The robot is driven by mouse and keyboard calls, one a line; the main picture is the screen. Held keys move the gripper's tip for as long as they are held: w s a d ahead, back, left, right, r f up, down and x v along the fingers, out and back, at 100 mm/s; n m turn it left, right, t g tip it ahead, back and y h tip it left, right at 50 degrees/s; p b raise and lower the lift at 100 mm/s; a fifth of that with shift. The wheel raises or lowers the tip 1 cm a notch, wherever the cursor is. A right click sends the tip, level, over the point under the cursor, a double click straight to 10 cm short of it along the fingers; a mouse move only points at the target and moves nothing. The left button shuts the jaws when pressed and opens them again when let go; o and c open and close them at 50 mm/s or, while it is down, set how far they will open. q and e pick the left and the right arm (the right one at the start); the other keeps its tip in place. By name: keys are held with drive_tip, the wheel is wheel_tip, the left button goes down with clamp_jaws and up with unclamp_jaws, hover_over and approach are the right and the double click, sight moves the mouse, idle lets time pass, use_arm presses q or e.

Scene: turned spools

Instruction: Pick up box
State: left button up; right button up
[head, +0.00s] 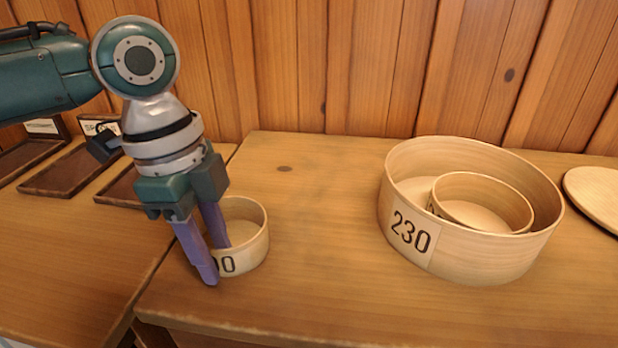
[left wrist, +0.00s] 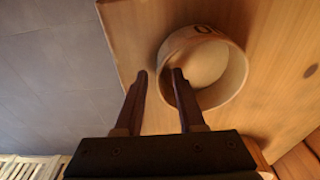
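A small round wooden box (head: 256,252) with a partly hidden label, ending in "0", stands near the left front of the wooden table. My left gripper (head: 217,262) points down at it with its purple fingers apart. One finger appears to be inside the box and the other outside its wall. The left wrist view shows the box (left wrist: 238,80) with one finger over its opening and the other beside it; I cannot tell whether either touches. A large round box marked 230 (head: 480,262) stands at the right, with a smaller round box (head: 522,208) inside it. My right gripper is not in view.
A flat round wooden disc (head: 597,192) lies at the right edge. Dark shallow trays (head: 62,176) with label cards lie on the lower surface at the left. A plank wall (head: 350,70) closes off the back. The table between the boxes is clear.

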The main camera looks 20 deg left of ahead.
use_arm(q)
clamp_jaws()
idle(1.3)
